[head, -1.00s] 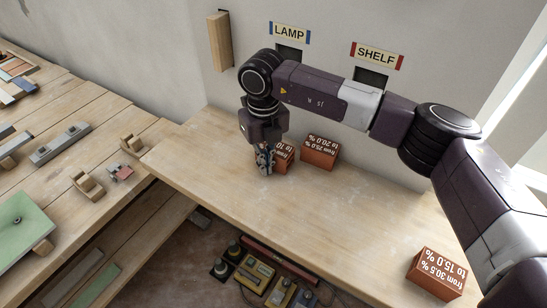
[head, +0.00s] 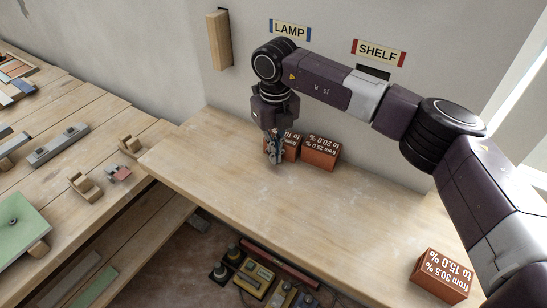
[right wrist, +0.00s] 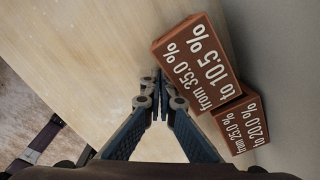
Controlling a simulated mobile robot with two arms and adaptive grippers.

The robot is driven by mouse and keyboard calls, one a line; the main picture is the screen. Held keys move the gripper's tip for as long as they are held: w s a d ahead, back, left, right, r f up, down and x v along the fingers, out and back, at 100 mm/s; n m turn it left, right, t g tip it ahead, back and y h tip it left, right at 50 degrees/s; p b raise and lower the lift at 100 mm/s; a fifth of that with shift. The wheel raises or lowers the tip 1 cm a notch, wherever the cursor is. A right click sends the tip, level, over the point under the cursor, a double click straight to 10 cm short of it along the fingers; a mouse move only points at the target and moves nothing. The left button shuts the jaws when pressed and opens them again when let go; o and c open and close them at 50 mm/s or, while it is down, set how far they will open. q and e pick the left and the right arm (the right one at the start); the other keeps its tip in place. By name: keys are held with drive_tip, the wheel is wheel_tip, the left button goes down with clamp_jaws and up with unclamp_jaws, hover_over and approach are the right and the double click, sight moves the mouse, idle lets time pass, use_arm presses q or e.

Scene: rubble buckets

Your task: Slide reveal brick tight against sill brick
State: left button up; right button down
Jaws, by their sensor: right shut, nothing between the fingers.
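A red-brown brick marked "from 35.0 % to 10.5 %" (right wrist: 195,62) stands on the wooden bench by the back wall. In the head view this brick (head: 291,147) is partly hidden behind my right gripper. A second brick, marked "from 25.0 % to 20.0 %" (head: 320,153), stands just right of it. In the right wrist view this second brick (right wrist: 240,122) seems to meet the first one's end, slightly offset. No clear gap shows. My right gripper (head: 275,160) is shut and empty, fingertips low beside the first brick. I cannot tell whether they touch it. Neither label says reveal or sill.
A third brick, marked "from 30.5 % to 15.0 %" (head: 442,275), stands at the bench's right front, near my right arm. The bench (head: 260,205) is clear in the middle. LAMP (head: 290,30) and SHELF (head: 379,52) signs hang on the wall. Another table (head: 90,160) stands left.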

drive_tip(key=shift+w+d+b, duration=0.35)
drive_tip(key=shift+w+d, duration=0.4)
drive_tip(key=shift+w, duration=0.35)
drive_tip(key=shift+d, duration=0.1)
drive_tip(key=shift+s+a, duration=0.75)
drive_tip(key=shift+s, duration=0.25)
wheel_tip(320, 180, up, 9)
drive_tip(key=p, duration=0.4)
idle(0.4)
